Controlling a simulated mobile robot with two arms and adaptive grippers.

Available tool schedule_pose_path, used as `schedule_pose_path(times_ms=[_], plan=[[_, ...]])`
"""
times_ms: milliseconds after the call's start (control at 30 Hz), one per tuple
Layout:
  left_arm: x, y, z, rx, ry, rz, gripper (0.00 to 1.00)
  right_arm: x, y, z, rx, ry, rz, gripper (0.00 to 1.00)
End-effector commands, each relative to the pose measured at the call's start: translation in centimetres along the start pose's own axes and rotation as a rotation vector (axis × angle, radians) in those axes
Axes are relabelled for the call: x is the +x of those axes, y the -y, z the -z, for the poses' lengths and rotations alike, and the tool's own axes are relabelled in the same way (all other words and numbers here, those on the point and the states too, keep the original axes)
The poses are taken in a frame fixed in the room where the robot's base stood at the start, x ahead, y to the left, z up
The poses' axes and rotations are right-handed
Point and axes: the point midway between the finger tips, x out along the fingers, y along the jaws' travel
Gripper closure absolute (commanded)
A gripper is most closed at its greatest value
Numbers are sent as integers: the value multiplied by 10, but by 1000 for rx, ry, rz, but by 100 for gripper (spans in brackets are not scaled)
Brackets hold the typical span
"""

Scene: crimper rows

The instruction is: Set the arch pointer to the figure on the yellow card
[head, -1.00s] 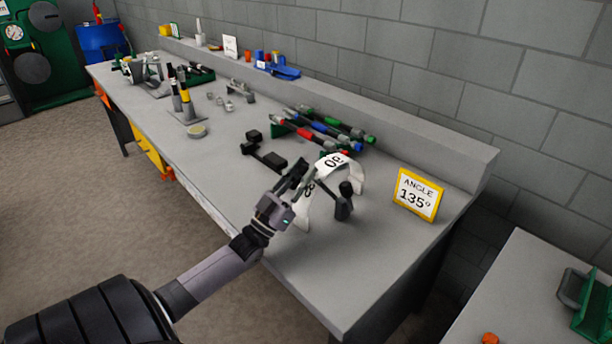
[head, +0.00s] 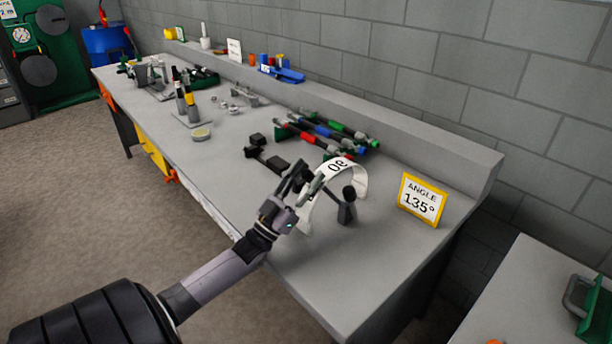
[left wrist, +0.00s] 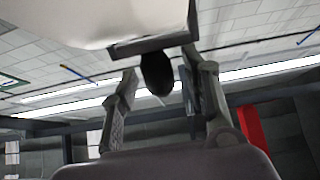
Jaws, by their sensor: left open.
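The yellow card (head: 422,200) stands at the near right end of the bench and reads "ANGLE 135°". The white arch (head: 357,181) stands left of it, with the figure 90 near its top. A dark post with a round black top (head: 349,193) shows under the arch. My left gripper (head: 308,178) is open at the arch's left side and hides part of it. In the left wrist view, a black knob (left wrist: 157,73) under a grey bar (left wrist: 155,44) lies between the fingertips, with a pale surface above. Contact cannot be told. The pointer's reading is hidden.
A black fixture (head: 268,157) and a rack of coloured-handled tools (head: 325,132) lie behind the arch. A low ledge runs along the wall. The bench top (head: 330,275) in front of the arch is clear. Another table is at the lower right.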

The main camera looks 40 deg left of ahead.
Motion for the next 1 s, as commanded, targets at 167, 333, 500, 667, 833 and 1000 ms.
schedule_pose_path(times_ms=[167, 333, 500, 667, 833, 1000], plan=[[-8, 0, -1, -1, 2, 1, 57, 0, 2, 2, 0, -2, 2, 60], [-28, 0, 10, -1, 3, 0, 57, 0, 2, 1, 0, -2, 2, 60], [-54, 0, 30, 0, 5, 0, 57, 0, 2, 1, 0, -2, 2, 60], [-79, 0, 49, -2, 4, 1, 57, 0, 2, 1, 0, -1, 2, 60], [-97, 0, 64, 0, 2, 1, 57, 0, 2, 1, 0, -1, 3, 60], [-106, 0, 72, -1, 0, 0, 57, 0, 2, 1, 0, -1, 3, 60]])
